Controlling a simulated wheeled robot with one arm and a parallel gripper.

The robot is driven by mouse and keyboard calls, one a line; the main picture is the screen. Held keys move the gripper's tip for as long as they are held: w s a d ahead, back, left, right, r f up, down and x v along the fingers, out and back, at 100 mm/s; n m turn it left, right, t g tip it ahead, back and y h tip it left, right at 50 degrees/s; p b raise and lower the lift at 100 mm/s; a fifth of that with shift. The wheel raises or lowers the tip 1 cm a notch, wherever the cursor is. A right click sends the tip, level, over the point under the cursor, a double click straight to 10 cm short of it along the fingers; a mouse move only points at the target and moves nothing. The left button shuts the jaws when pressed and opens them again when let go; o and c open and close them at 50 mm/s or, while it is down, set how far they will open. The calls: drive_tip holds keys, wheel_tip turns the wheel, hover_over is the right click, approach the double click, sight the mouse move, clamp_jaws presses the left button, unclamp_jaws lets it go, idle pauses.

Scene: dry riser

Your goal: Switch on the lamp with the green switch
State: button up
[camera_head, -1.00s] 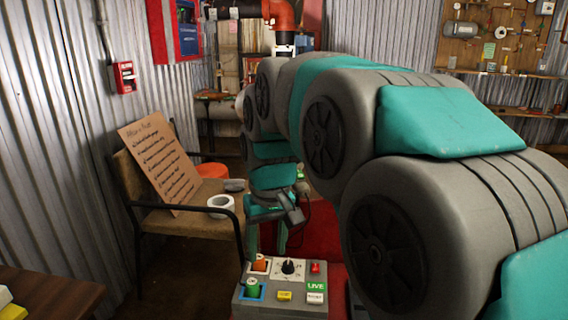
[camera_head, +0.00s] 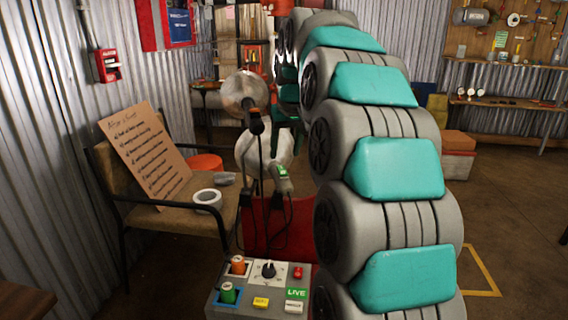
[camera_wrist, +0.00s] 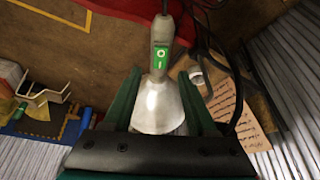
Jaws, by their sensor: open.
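The lamp with the green switch (camera_wrist: 160,55) has a pale silver cone shade (camera_wrist: 158,108) and a grey handle. In the wrist view its shade shows between the two teal fingers of my gripper (camera_wrist: 161,75), which stand apart; I cannot tell whether they touch it. In the head view the small green switch (camera_head: 282,171) is on a grey handle below a pale round shade (camera_head: 268,150). Another silver lamp (camera_head: 245,90) with a dark handle stands in front of it. My gripper is mostly hidden there behind my arm and the lamps.
A control box (camera_head: 258,292) with orange and green plugs, a knob and a LIVE label stands in front. A chair (camera_head: 175,222) at left holds a written cardboard sign (camera_head: 148,150) and a white tape roll (camera_head: 208,198). Black cables (camera_head: 265,215) hang below the lamps.

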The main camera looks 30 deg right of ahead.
sight(282, 169)
drive_tip(key=x, duration=0.5)
drive_tip(key=shift+f, duration=0.3)
drive_tip(key=shift+c, duration=0.2)
clamp_jaws()
drive_tip(key=shift+r, duration=0.1)
